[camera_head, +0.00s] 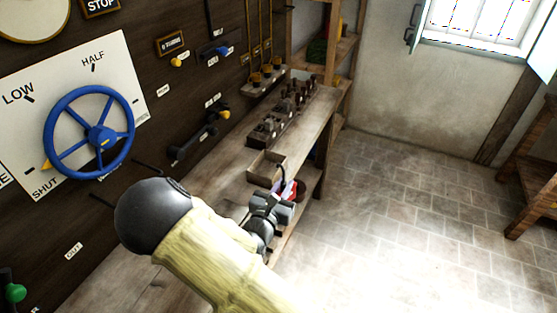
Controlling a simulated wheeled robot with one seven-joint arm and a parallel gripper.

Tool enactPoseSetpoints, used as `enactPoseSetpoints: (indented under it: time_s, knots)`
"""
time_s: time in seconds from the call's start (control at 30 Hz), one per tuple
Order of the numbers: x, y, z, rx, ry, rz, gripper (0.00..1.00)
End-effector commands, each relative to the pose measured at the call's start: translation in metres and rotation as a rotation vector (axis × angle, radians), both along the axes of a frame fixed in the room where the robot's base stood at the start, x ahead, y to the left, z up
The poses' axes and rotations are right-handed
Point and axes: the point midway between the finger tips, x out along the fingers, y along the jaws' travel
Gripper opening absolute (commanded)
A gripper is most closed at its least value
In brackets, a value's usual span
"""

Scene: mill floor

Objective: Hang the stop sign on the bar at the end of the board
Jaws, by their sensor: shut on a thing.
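My gripper (284,202) is low at the middle of the view, beside the front edge of the bench, and is shut on a small red and white thing (291,189). This looks like the stop sign, but it is mostly hidden by my gripper and its face cannot be read. The dark board (180,105) fills the left. A short dark bar (287,8) sticks out near its far end, at the top, with nothing seen hanging on it. My gripper is well below and in front of that bar.
A wooden bench (305,125) with a small open box (266,168) and a row of dark blocks runs along the board. A blue handwheel (90,133) and a dark lever (200,135) stick out from it. A shelf stands beyond. The tiled floor (400,220) at right is clear.

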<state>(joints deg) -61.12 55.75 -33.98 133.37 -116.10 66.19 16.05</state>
Motion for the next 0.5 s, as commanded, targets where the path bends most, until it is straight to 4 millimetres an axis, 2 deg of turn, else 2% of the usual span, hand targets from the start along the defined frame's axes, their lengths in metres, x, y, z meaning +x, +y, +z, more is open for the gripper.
enactPoseSetpoints:
  time_s: [0.23, 0.5]
  knots:
    - [0.006, -0.020, -0.045, -0.010, 0.006, 0.153, 0.00]
    - [0.002, -0.040, -0.091, -0.006, 0.008, 0.288, 0.00]
